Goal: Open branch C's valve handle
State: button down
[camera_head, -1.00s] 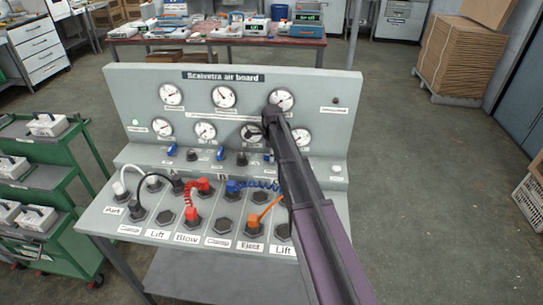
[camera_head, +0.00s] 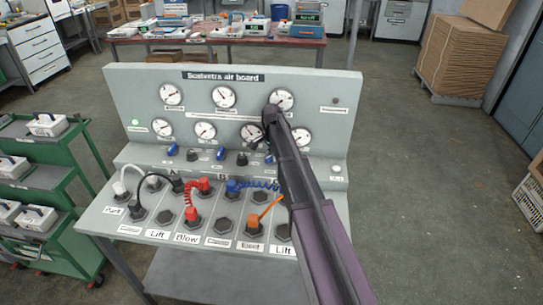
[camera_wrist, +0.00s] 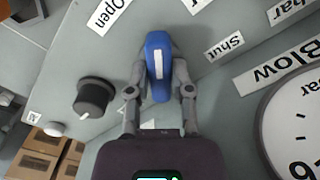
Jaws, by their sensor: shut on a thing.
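In the wrist view, a blue valve handle (camera_wrist: 157,75) with a white stripe stands between the two fingers of my gripper (camera_wrist: 158,58), one on each side. The gripper is shut on it. An "Open" label (camera_wrist: 100,14) lies to the upper left and a "Shut" label (camera_wrist: 225,45) to the right. The handle's long axis runs up and down the picture, between these labels. No branch letter is readable. In the head view, my arm hides most of this handle (camera_head: 269,159) and of the gripper, at the right end of the valve row.
A black knob (camera_wrist: 93,98) sits left of the handle in the wrist view, and a gauge (camera_wrist: 300,125) at lower right. In the head view, the grey air board (camera_head: 310,172) carries more blue handles (camera_head: 172,149), gauges, and hoses on the shelf below. A green cart (camera_head: 60,185) stands left.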

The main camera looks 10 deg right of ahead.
jog(key=n, duration=0.4)
jog(key=shift+n, duration=0.3)
jog(key=shift+w+n, duration=0.1)
jog(key=shift+n, duration=1.6)
jog(key=c, duration=0.5)
grip_release()
jog(key=s+r+n+p, duration=0.1)
jog(key=s, duration=0.8)
jog(key=s+r+n+p, duration=0.1)
jog(key=s, duration=0.9)
jog(key=s+r+n+p, duration=0.1)
jog(key=s, duration=0.9)
jog(key=shift+s+n, duration=0.25)
jog(key=shift+n, duration=0.05)
